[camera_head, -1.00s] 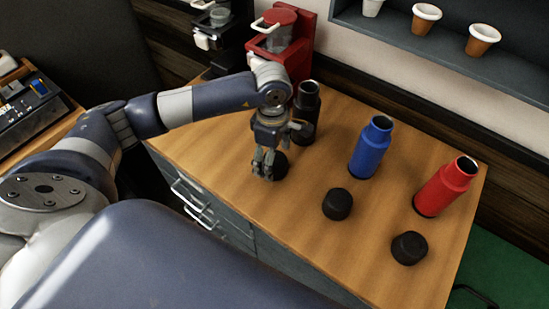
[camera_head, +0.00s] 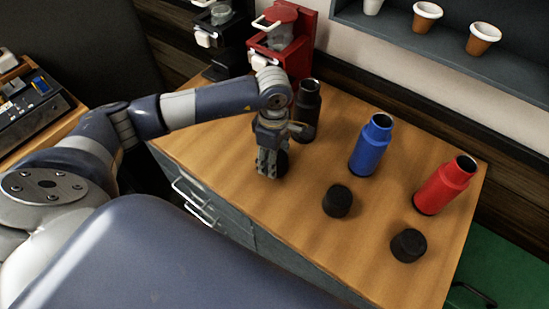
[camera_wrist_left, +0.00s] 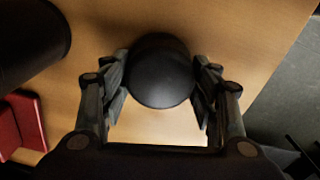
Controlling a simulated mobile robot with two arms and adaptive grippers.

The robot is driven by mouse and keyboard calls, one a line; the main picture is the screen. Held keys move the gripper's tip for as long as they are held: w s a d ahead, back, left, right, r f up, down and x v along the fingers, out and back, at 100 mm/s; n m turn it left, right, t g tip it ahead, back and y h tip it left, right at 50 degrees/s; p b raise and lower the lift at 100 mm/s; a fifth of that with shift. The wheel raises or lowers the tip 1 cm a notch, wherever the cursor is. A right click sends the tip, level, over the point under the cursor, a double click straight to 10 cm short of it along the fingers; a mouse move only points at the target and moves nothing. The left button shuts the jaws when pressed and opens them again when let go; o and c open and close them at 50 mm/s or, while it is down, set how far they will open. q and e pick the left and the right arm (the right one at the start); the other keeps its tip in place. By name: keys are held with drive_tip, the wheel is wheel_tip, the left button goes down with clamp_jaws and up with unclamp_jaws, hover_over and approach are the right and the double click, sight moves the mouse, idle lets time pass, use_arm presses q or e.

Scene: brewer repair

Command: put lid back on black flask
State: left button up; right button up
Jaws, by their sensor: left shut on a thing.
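The black flask (camera_head: 309,108) stands upright and open at the top, at the back of the counter in the head view. Its dark side also shows at the top left of the left wrist view (camera_wrist_left: 28,40). My left gripper (camera_head: 268,168) is just in front of the flask, pointing down. It is shut on a round black lid (camera_wrist_left: 161,70), with one finger on each side of it. In the head view the lid (camera_head: 283,163) is partly hidden behind the fingers. I cannot tell whether it touches the counter. My right gripper is not in view.
A blue flask (camera_head: 371,146) and a red flask (camera_head: 445,186) stand open to the right. Two more black lids (camera_head: 338,201) (camera_head: 408,245) lie in front of them. A red brewer (camera_head: 285,42) stands behind the black flask. The counter's middle (camera_head: 300,230) is clear.

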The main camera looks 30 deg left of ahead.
use_arm(q)
drive_tip(key=shift+r, duration=0.1)
drive_tip(key=shift+r+b, duration=0.5)
wheel_tip(320, 180, up, 2)
drive_tip(key=shift+s+r+b, duration=0.1)
drive_tip(key=shift+b, duration=0.6)
drive_tip(key=s+b, duration=0.1)
drive_tip(key=s, duration=0.3)
drive_tip(key=s+b, duration=0.1)
drive_tip(key=s, duration=0.3)
drive_tip(key=s+d+r+b, duration=0.1)
drive_tip(key=s+b, duration=0.1)
drive_tip(key=s, duration=0.3)
drive_tip(key=shift+d, duration=0.1)
drive_tip(key=shift+s+r+p, duration=0.45)
drive_tip(key=shift+s+p, duration=0.05)
drive_tip(key=shift+p, duration=0.15)
drive_tip(key=shift+s+d+f+p, duration=0.15)
drive_tip(key=shift+s+p, duration=0.4)
drive_tip(key=shift+s, duration=0.35)
drive_tip(key=shift+w, duration=0.1)
